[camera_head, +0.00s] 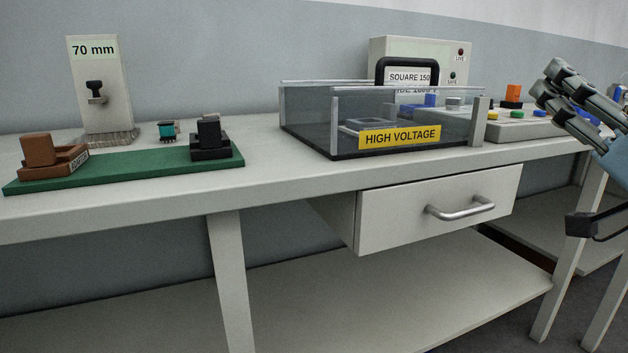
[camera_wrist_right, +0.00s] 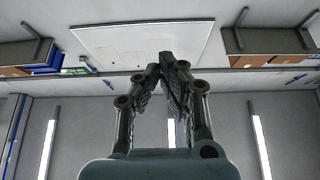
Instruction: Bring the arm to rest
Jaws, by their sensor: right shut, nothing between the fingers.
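My right gripper (camera_head: 548,84) shows at the right edge of the head view, raised in front of the bench's right part. In the right wrist view its fingers (camera_wrist_right: 165,62) point up the picture with the tips together and nothing between them. It is apart from the bench things. Part of my right arm is cut off by the picture's edge. My left gripper is in neither view.
A clear box marked HIGH VOLTAGE (camera_head: 399,137) with a black handle stands mid-bench. A drawer (camera_head: 400,215) hangs below, apparently shut. A green board (camera_head: 130,172) with brown and black holders lies left. A 70 mm stand (camera_head: 100,100) is behind. A button panel (camera_head: 515,130) stands right.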

